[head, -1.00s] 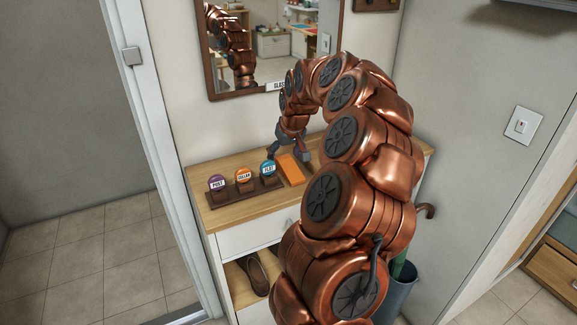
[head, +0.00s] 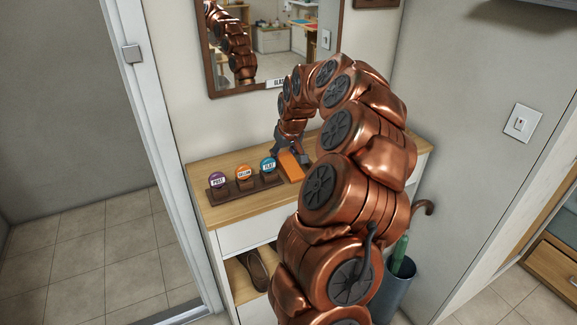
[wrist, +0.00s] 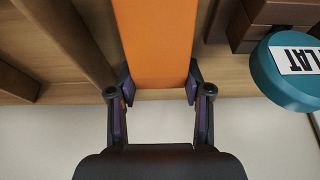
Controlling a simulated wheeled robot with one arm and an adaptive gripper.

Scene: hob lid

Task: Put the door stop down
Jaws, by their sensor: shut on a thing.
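The door stop, an orange block (head: 291,166), is at the cabinet top just right of a dark wooden rack. It also fills the upper middle of the wrist view (wrist: 155,42). My gripper (head: 289,153) is at its near-wall end, with its fingers on either side of it. In the wrist view my gripper (wrist: 158,88) is shut on the door stop. I cannot tell whether its underside touches the wooden top (head: 240,211).
The dark rack (head: 216,196) carries round tags: purple POST (head: 218,180), orange CELLAR (head: 244,173) and teal FLAT (head: 268,165). A mirror (head: 284,50) hangs behind. Shoes (head: 257,269) are on the shelf below. A grey bin (head: 396,290) stands at the right.

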